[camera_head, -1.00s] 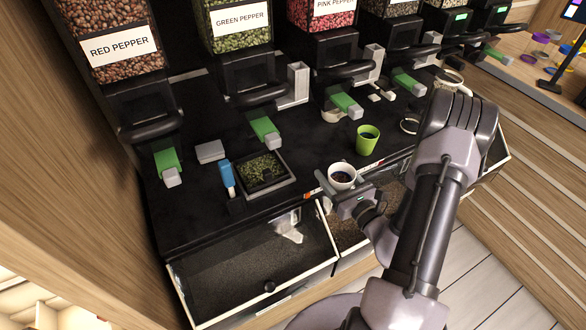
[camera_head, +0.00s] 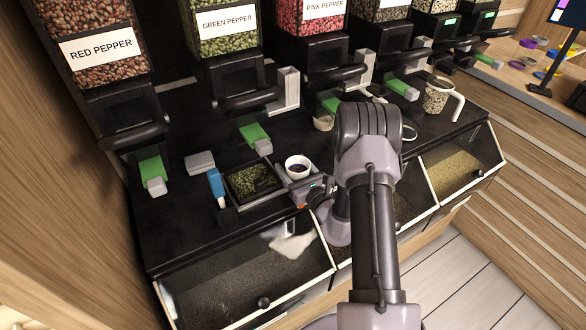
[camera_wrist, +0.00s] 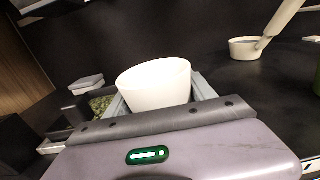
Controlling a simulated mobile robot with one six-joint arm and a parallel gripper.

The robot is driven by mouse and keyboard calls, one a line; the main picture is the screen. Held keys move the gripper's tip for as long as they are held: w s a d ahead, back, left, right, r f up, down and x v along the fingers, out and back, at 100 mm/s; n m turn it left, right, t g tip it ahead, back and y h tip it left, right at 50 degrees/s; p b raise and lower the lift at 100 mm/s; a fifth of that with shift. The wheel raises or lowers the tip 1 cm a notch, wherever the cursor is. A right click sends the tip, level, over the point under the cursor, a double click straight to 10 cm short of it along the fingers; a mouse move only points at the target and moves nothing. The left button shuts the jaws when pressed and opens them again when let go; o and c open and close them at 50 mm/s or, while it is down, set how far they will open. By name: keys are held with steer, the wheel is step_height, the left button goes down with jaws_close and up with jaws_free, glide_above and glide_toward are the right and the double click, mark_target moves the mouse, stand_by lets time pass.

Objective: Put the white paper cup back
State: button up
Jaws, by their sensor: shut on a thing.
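A square tray (camera_head: 277,192) of green pepper and a blue-handled tool (camera_head: 216,184) lie left of the cup. Green dispenser levers (camera_head: 252,135) overhang the back. A handled beige container (camera_head: 436,96) stands right. A white scoop (camera_wrist: 246,47) lies behind.

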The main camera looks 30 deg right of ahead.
steer(key=shift+f, duration=0.1)
steer(key=o, duration=1.5)
steer(key=shift+o, duration=0.2)
steer(key=shift+r, duration=0.3)
steer(key=s+p, duration=0.1)
steer(key=s, duration=1.1)
steer(key=shift+f, duration=0.15)
steer(key=shift+d, duration=0.1)
